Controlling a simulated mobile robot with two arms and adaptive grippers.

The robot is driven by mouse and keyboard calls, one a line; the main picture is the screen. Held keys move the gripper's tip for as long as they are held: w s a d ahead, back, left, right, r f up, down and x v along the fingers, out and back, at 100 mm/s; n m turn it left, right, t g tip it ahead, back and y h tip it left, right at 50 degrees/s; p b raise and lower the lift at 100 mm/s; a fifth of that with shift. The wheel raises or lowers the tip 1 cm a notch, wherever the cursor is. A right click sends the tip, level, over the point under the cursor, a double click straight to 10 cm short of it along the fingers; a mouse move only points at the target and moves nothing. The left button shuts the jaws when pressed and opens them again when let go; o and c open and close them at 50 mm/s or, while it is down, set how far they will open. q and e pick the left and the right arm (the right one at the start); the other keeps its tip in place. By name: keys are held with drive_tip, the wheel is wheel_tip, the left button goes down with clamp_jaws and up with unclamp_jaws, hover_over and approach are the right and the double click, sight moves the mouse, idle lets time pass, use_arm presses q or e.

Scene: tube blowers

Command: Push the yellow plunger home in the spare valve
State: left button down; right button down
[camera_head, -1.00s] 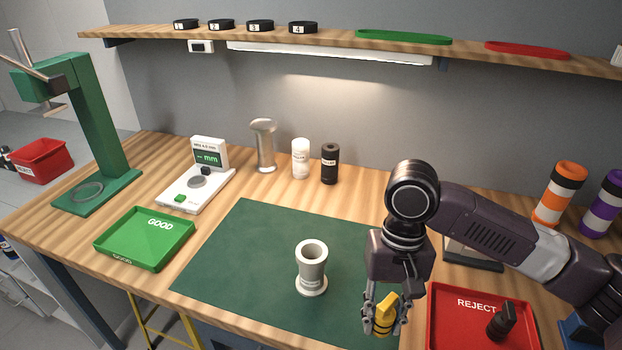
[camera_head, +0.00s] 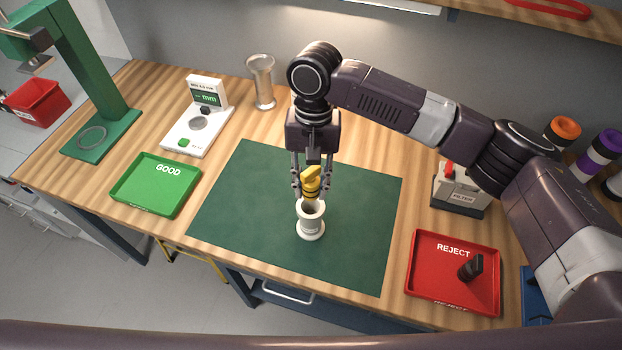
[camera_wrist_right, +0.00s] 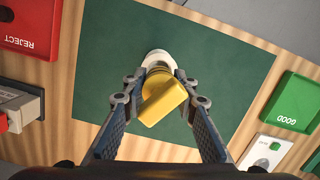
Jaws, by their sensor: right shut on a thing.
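The yellow plunger (camera_head: 311,183) is upright between the fingers of my right gripper (camera_head: 312,188), which is shut on it. Its lower end is at the mouth of the white spare valve (camera_head: 311,227), which stands upright on the green mat (camera_head: 361,217). I cannot tell how far the plunger's end is inside the bore. In the right wrist view the plunger's yellow handle (camera_wrist_right: 161,100) lies between both fingers and covers most of the valve (camera_wrist_right: 157,58), whose white rim shows behind it. My left gripper is not in view.
A green GOOD tray (camera_head: 154,185) is left of the mat. A red REJECT tray (camera_head: 455,273) holding a black plunger (camera_head: 471,267) is right of it. The mat around the valve is clear.

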drive_tip(key=shift+w+r+p, duration=0.1)
drive_tip(key=shift+r+p, duration=0.05)
drive_tip(key=shift+p, duration=0.45)
wheel_tip(320, 180, down, 2)
drive_tip(key=shift+f, duration=1.25)
drive_tip(key=shift+p, duration=0.7)
